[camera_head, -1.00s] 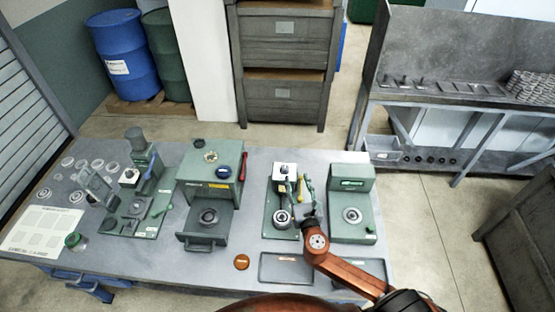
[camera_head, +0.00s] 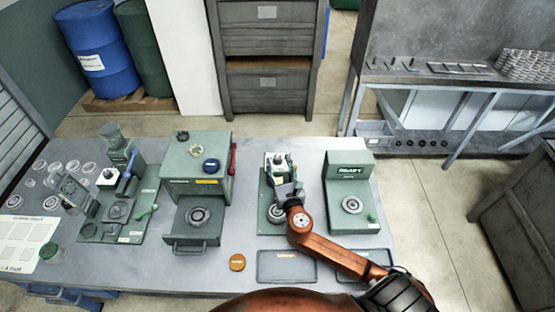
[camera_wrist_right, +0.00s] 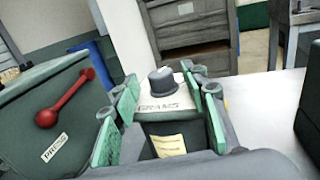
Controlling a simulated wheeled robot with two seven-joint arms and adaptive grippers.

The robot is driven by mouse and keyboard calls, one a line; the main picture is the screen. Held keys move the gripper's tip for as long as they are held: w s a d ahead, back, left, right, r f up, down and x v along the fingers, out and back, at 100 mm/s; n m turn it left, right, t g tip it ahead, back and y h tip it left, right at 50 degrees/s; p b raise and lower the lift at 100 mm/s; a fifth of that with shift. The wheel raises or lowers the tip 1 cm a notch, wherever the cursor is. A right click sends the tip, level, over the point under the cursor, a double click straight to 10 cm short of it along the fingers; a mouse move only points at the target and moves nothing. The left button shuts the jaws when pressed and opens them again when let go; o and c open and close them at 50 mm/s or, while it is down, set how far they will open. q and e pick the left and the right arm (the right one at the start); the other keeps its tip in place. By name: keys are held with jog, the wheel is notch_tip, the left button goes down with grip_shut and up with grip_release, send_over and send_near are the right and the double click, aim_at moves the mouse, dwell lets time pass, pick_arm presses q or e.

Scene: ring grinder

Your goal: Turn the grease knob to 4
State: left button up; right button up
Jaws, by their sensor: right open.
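The grease knob (camera_wrist_right: 162,80) is a dark grey knob on top of a white-topped dispenser head (camera_wrist_right: 168,104) marked GRAMS. In the head view the white dispenser head (camera_head: 281,163) stands at the back of a green base plate. My right gripper (camera_wrist_right: 166,92) is open, its two green-padded fingers on the left and right of the knob and dispenser head, apart from the knob. In the head view the right gripper (camera_head: 287,188) is over the base plate, just in front of the dispenser head. The knob's scale and setting cannot be read. My left gripper is out of view.
The green press (camera_head: 197,167) with its red lever (camera_wrist_right: 66,98) stands to the left of the dispenser. A green machine with a READY display (camera_head: 350,172) stands to the right. A dark tray (camera_head: 287,266) and an orange disc (camera_head: 237,262) lie at the table's front.

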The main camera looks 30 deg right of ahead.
jog(key=shift+b+x, duration=0.35)
jog(key=shift+x, duration=1)
jog(key=shift+s, duration=0.1)
jog(key=shift+c, duration=0.5)
jog(key=shift+d, duration=0.1)
grip_shut()
